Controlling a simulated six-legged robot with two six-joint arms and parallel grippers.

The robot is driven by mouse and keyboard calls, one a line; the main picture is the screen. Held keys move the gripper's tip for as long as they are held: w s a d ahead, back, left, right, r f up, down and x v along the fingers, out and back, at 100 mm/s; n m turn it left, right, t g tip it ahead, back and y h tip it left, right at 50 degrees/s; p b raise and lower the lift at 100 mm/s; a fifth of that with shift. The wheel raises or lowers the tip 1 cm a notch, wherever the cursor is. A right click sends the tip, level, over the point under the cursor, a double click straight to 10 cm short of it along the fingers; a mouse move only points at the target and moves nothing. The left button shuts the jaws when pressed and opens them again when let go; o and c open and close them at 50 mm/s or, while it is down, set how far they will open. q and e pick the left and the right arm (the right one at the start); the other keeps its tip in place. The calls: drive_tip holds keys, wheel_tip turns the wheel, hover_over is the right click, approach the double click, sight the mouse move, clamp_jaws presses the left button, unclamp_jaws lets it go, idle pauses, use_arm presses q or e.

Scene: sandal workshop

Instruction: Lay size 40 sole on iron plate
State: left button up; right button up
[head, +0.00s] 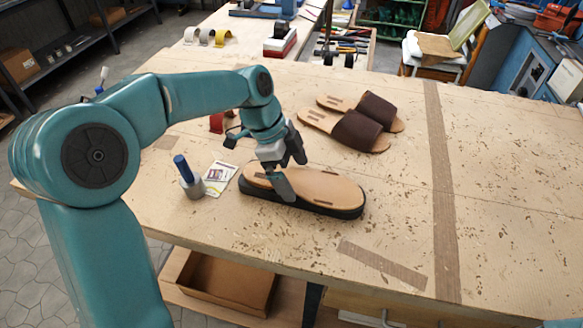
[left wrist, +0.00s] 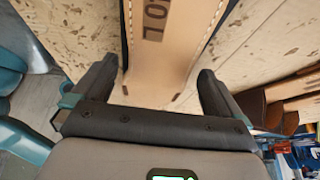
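The tan sole (head: 325,187) lies flat on the thick black iron plate (head: 345,212), roughly lined up with it, near the bench's front edge. Dark printed marks that look like part of a 40 show on the sole (left wrist: 172,50) in the left wrist view. My left gripper (head: 277,183) is low over the sole's left end and hides part of it. In the left wrist view the left gripper (left wrist: 158,85) is open, with a finger on each side of the sole's narrow end and visible gaps between. My right gripper is not in view.
A small red item (head: 217,123) is behind my left arm. The bench (head: 400,205) is free to the right.

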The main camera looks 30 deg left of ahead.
use_arm(q)
drive_tip(key=v, duration=1.2)
drive_tip(key=shift+r+p, duration=0.15)
drive_tip(key=shift+p, duration=0.3)
drive_tip(key=shift+s, duration=0.2)
